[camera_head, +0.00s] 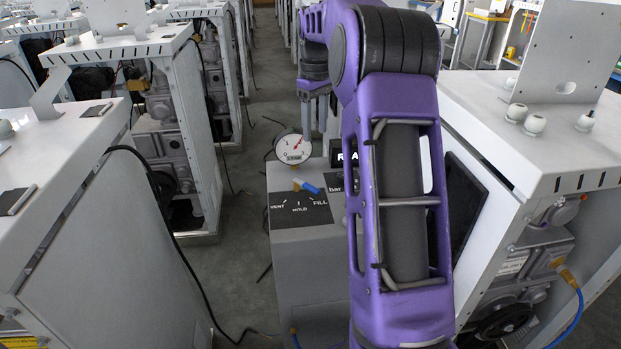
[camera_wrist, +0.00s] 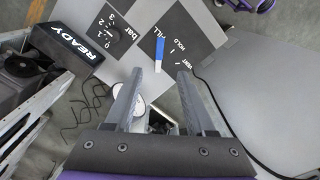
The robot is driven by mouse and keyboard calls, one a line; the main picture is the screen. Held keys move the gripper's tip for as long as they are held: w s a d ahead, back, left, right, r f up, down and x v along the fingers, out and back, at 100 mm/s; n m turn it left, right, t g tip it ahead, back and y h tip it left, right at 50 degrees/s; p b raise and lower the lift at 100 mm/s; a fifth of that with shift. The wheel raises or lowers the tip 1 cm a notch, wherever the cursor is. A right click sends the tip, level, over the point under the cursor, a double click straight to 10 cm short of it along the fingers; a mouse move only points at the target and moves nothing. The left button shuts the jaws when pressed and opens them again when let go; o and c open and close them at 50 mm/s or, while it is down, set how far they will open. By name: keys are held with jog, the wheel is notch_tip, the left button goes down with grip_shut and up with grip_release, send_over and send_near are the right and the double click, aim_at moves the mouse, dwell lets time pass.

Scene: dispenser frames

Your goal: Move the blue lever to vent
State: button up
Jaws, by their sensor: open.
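The blue lever (camera_head: 308,187) sits on a dark label plate (camera_head: 300,209) on top of a grey dispenser box, with VENT, HOLD and FILL marked from left to right. Its blue handle points toward the FILL side from a brass-coloured pivot. In the wrist view the blue lever (camera_wrist: 159,52) lies ahead of the fingertips, roughly centred between them, near the FILL word. My gripper (camera_wrist: 160,74) is open and empty, its two fingers apart and not visibly touching the lever. In the head view my arm hides part of the box.
A round gauge (camera_head: 293,149) with a red needle stands behind the lever. A READY display (camera_wrist: 88,53) and a bar dial (camera_wrist: 108,31) are beside it. White cabinets (camera_head: 88,180) flank the box on both sides. Cables lie on the floor.

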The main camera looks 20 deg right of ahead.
aim_at(315, 189)
notch_tip(315, 189, down, 17)
jog(key=shift+s+r+b, duration=0.1)
jog(key=shift+b, duration=1.05)
grip_shut()
dwell(0.6)
